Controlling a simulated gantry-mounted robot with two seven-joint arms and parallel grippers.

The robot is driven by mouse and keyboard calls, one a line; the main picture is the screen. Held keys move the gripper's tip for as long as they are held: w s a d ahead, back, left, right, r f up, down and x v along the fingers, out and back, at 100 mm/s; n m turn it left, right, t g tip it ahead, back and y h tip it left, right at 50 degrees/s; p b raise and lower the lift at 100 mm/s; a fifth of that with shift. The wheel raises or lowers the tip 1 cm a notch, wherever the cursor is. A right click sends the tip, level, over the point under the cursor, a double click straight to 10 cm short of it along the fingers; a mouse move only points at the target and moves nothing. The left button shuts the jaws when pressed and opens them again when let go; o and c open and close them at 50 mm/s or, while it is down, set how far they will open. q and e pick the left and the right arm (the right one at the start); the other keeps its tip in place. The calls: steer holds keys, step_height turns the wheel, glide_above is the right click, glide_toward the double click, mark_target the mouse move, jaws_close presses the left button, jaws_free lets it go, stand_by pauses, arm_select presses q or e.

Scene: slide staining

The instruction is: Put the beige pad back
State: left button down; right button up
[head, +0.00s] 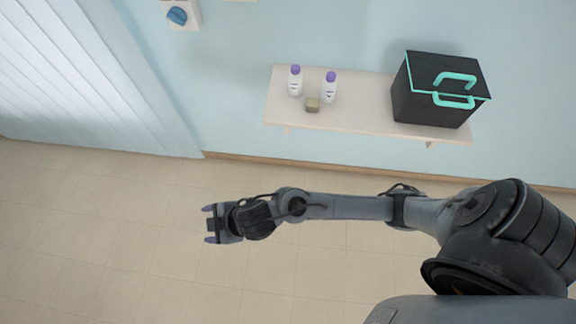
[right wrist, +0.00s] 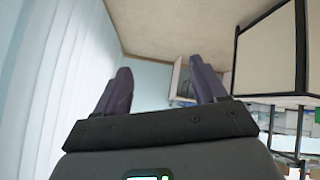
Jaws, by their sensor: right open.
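A small tan-beige block (head: 313,104), which may be the beige pad, sits on the pale wall shelf (head: 366,117) in the head view, near its front edge and in front of two bottles. My right gripper (head: 208,224) is in the head view, left of centre, over the bare floor and well apart from the shelf. Its two purple fingers are spread with nothing between them. They also show apart and empty in the right wrist view (right wrist: 164,88). My left gripper is in neither view.
Two white bottles with purple caps, a left one (head: 295,81) and a right one (head: 329,88), stand on the shelf. A black box with teal handles (head: 430,100) stands at its right end. White vertical blinds (head: 80,75) hang at left. The tiled floor (head: 120,250) is clear.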

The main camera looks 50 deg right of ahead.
steer(key=s+d+m+g+h, duration=0.1)
steer(key=s+d+m+h, duration=0.2)
steer(key=d, duration=0.7)
steer(key=s+m, duration=0.2)
steer(key=s, duration=0.2)
steer(key=shift+s+f+m, duration=0.2)
steer(key=shift+f+m, duration=0.05)
steer(key=shift+m, duration=0.15)
steer(key=shift+o, duration=0.5)
steer(key=s+d+f+m+g+h, duration=0.1)
steer(key=s+d+m+g, duration=0.2)
steer(key=s+d, duration=0.5)
steer(key=shift+s+d+f+h, duration=0.15)
steer(key=shift+s+d+h, duration=0.15)
steer(key=shift+s, duration=0.2)
steer(key=shift+w, duration=0.1)
